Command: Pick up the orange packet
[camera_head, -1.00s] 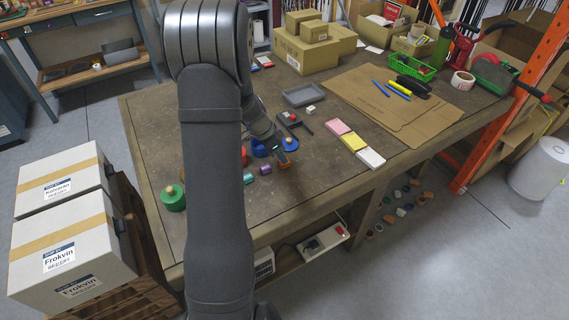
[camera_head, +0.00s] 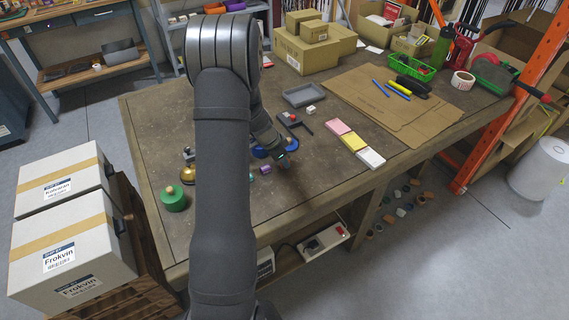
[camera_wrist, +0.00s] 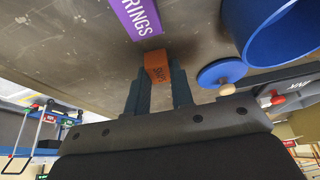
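The orange packet (camera_wrist: 157,66) is a small block with a printed label, upside down in the wrist view. It sits between the tips of my gripper (camera_wrist: 159,80), one dark finger at each side, and I see no clear gap beside it. The fingers look shut on it, near the table surface. Whether it still touches the table is unclear. In the head view my gripper (camera_head: 287,163) is over the front part of the workbench; the packet cannot be made out there.
A purple labelled packet (camera_wrist: 140,18), a blue disc with a knob (camera_wrist: 222,73) and a blue cup-like item (camera_wrist: 270,35) lie close by. A green round item (camera_head: 173,199) is at left. Pink, yellow and white boxes (camera_head: 353,143) are at right. A grey tray (camera_head: 304,96) stands behind.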

